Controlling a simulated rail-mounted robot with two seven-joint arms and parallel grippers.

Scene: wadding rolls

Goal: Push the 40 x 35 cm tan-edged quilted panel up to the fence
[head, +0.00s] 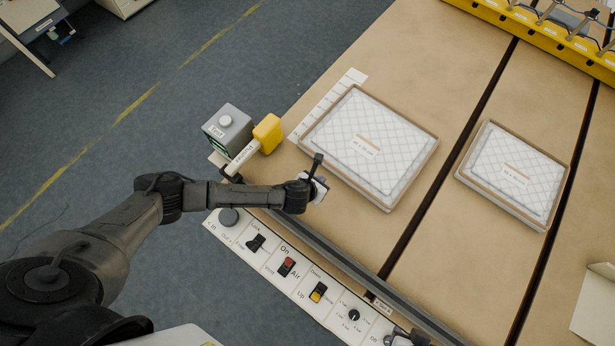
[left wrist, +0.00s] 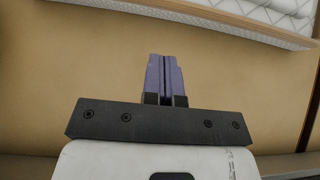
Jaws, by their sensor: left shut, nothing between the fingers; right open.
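Two white quilted panels with tan edges lie flat on the tan table: a larger left panel (head: 368,148) and a smaller right panel (head: 512,174). Their printed size labels are too small to read surely. My left gripper (head: 322,184) is shut and empty, just off the left panel's lower-left edge. In the left wrist view its closed fingers (left wrist: 166,78) point toward a tan-edged panel (left wrist: 285,18), with bare table between.
A control strip (head: 290,268) with switches lines the front edge. A grey box (head: 227,128) and a yellow block (head: 267,133) stand at the left corner. A yellow beam (head: 550,38) crosses the far end. Dark slots divide the table; bare table separates the panels.

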